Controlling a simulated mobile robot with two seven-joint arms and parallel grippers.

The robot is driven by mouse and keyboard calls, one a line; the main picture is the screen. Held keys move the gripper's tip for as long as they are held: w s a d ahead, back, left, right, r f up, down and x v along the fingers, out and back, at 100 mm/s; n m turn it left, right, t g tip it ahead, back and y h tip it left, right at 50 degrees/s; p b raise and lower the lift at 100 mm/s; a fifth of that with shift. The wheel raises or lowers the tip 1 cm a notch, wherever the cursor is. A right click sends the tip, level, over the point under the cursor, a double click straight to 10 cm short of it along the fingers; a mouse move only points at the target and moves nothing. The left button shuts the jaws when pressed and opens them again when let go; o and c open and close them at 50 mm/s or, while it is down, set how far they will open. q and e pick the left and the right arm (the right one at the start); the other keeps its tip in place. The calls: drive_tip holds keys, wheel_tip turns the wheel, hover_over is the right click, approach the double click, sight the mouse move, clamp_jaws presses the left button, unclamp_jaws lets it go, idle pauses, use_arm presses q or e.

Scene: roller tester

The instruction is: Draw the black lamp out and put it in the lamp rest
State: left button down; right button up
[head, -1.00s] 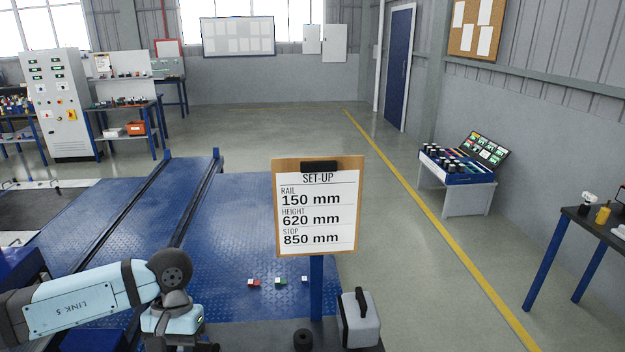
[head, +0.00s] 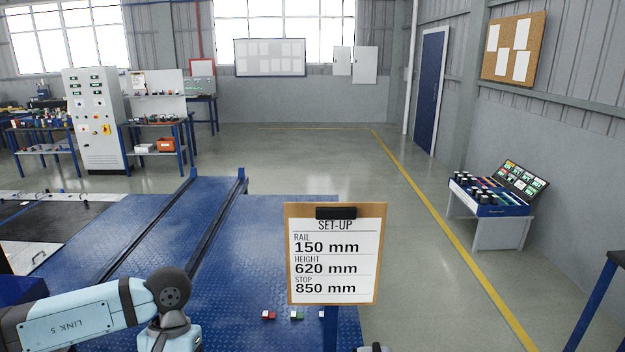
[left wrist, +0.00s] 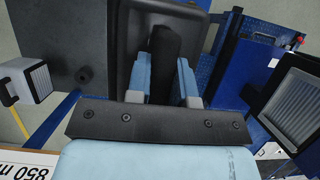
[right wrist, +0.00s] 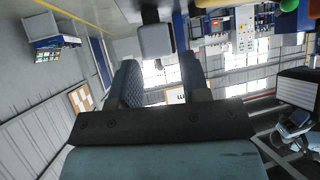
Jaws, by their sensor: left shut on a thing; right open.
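In the left wrist view, the light blue fingers of my left gripper (left wrist: 163,88) are shut on the upright black grip of the black lamp (left wrist: 120,48). The lamp's dark body lies behind the fingers, and its lower parts are hidden. In the head view only my left arm shows; its gripper and the black lamp are out of view. My right gripper (right wrist: 162,78) is open and empty in the right wrist view, with the room visible between its fingers. I cannot make out the lamp rest for certain in any view.
A clipboard (head: 335,220) reading 150, 620 and 850 mm stands on a blue post. Small blocks (head: 297,315) lie on the blue plate (head: 270,260).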

use_arm(q)
drive_tip(key=shift+w+f, duration=0.1)
drive_tip(key=shift+f, duration=0.15)
use_arm(e)
drive_tip(key=shift+w+d+r, duration=0.1)
drive_tip(key=shift+w+r, duration=0.25)
drive_tip(key=shift+r, duration=0.1)
use_arm(q)
drive_tip(key=shift+d+r, duration=0.1)
use_arm(e)
drive_tip(key=shift+f, duration=0.1)
